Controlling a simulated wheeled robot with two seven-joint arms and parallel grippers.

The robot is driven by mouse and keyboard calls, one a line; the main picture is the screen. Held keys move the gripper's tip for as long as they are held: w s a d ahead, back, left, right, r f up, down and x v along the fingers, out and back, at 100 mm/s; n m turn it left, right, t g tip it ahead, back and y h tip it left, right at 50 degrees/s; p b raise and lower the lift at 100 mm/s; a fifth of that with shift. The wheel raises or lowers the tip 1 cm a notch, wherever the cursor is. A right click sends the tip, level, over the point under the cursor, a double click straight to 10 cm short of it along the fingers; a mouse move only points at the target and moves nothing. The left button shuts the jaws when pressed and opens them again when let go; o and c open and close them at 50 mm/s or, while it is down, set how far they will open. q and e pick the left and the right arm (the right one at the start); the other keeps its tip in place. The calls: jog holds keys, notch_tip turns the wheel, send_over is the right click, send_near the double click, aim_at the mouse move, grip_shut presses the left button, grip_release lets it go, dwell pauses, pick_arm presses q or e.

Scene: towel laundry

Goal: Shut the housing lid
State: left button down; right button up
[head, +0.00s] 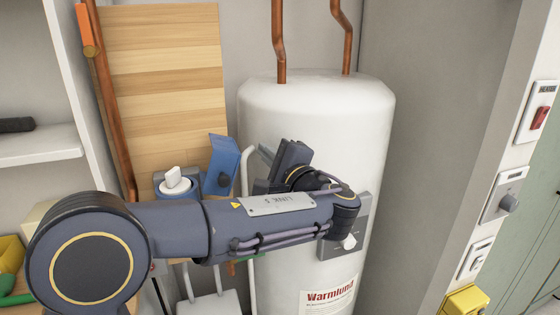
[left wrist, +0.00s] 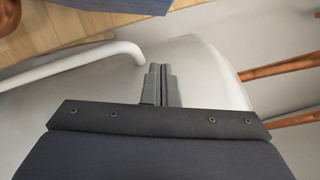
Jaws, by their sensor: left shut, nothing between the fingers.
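A blue lid (head: 221,160) stands open, swung out to the right of a blue housing (head: 177,191) with a white knob (head: 174,177) on it, against the wooden board. My left gripper (head: 266,154) is just right of the lid, in front of the white tank, with a gap between them. In the left wrist view its fingers (left wrist: 158,82) are together with nothing between them. A blue edge of the lid (left wrist: 130,4) shows at the top of that view. My left arm crosses in front and hides the lower part of the housing. My right gripper is not in view.
A white tank (head: 320,120) with copper pipes (head: 279,45) stands behind my gripper. A white bent pipe (head: 246,165) runs between the lid and the tank. A grey control panel (head: 362,215) is on the tank. Wall switches (head: 538,115) and a yellow box (head: 465,300) are at the right.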

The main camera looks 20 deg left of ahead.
pick_arm(q)
jog(key=shift+s+a+r, duration=0.25)
jog(key=shift+s+a, duration=0.05)
jog(key=shift+a, duration=0.3)
jog(key=shift+s+a+r, duration=0.2)
jog(key=shift+s+a, duration=0.05)
jog(key=shift+a, duration=0.4)
jog(key=shift+s+a+r, duration=0.25)
jog(key=shift+s+a, duration=0.05)
jog(key=shift+a, duration=0.3)
jog(key=shift+r, duration=0.1)
jog(key=shift+s+a+r+n, duration=0.15)
jog(key=shift+r+n, duration=0.05)
jog(key=shift+n, duration=0.2)
